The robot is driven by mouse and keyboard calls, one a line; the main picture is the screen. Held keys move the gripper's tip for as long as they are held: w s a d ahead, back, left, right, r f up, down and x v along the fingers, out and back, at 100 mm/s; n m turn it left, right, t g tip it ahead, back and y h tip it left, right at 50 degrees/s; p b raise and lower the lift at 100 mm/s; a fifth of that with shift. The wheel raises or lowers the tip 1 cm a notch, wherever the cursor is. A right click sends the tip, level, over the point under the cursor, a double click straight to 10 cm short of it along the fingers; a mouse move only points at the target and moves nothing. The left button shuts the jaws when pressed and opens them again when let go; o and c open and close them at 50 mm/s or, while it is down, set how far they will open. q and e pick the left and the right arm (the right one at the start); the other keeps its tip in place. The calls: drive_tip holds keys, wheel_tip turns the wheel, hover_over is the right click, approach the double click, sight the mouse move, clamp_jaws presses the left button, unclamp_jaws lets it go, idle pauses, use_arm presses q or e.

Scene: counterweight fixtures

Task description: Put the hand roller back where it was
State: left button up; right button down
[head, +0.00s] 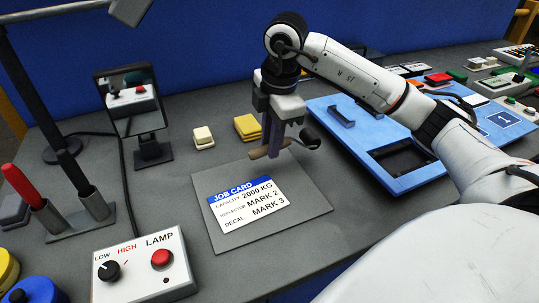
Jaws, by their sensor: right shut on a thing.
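My right gripper (277,140) comes in from the right and points down. It is shut on the hand roller, which has a tan handle (257,154) at the left and a dark roller head (309,138) at the right. The roller is at the far edge of a grey mat (305,218), behind the job card; I cannot tell whether it touches the mat. The fingers hide the middle of the roller. My left gripper is not in view.
The job card (248,203) lies on the mat. A blue panel (430,178) with a dark opening is at the right. Yellow pads (248,127) and a cream block (203,137) stand behind the mat. A lamp box (145,265), a mirror (131,100) and a holder with a red-handled tool (17,183) are left.

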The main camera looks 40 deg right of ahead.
drive_tip(key=shift+w+f, duration=0.1)
drive_tip(key=shift+f, duration=2.65)
drive_tip(key=c, duration=1.6)
unclamp_jaws()
drive_tip(key=r, duration=0.4)
drive_tip(key=s+r, duration=0.1)
drive_tip(key=r, duration=0.3)
drive_tip(key=s+r, duration=0.1)
drive_tip(key=r, duration=0.3)
drive_tip(key=shift+r, duration=0.2)
drive_tip(key=shift+a, duration=0.1)
